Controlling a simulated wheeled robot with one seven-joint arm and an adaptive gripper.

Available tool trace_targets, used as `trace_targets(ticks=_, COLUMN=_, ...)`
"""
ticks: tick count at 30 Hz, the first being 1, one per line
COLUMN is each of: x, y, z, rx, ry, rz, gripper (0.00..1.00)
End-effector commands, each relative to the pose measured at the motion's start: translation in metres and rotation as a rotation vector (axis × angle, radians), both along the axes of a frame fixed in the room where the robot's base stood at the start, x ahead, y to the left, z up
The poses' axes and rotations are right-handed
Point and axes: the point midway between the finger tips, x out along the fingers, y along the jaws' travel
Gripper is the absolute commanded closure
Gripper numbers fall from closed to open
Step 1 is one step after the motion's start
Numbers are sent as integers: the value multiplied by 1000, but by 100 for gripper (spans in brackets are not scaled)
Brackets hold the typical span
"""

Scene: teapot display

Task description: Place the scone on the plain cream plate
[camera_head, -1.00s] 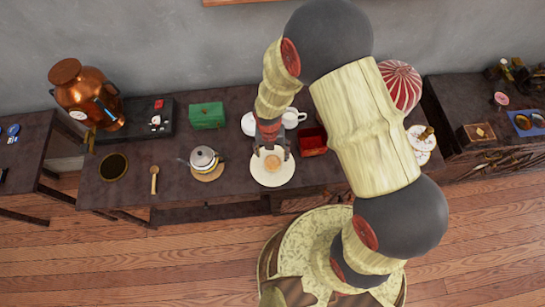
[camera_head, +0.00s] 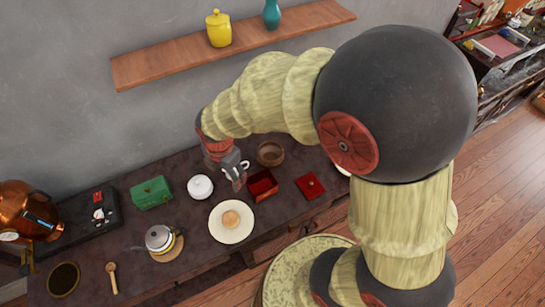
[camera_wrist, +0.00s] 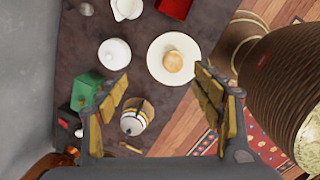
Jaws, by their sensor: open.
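The scone (camera_head: 231,218) is a small round tan pastry resting on the plain cream plate (camera_head: 216,232), near its middle. Both also show in the wrist view, where the scone (camera_wrist: 173,61) sits on the pale plate (camera_wrist: 157,72). My gripper (camera_head: 237,178) is up behind the plate, apart from the scone, with nothing in it. In the wrist view its two fingers (camera_wrist: 165,105) are spread wide, and the scone lies beyond them.
A white lidded pot (camera_head: 200,187), a green box (camera_head: 151,192), a teapot (camera_head: 159,238) and an open red box (camera_head: 262,185) stand around the plate. A red lid (camera_head: 310,186) lies to the right. A wall shelf (camera_head: 150,69) is above.

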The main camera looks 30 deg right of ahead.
Motion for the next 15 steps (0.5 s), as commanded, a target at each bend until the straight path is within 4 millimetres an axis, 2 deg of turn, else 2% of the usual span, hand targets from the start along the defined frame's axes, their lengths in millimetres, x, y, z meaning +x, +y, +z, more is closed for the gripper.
trace_targets(ticks=1, x=-3, y=-8, z=25, rx=26, ry=-31, rz=-131, gripper=34)
trace_targets(ticks=6, x=-28, y=-33, z=95, rx=138, ry=-110, rz=-616, gripper=34)
trace_targets(ticks=12, x=-72, y=-59, z=159, rx=313, ry=-181, rz=-1174, gripper=34)
trace_targets(ticks=15, x=-97, y=-70, z=183, rx=412, ry=-206, rz=-1430, gripper=34)
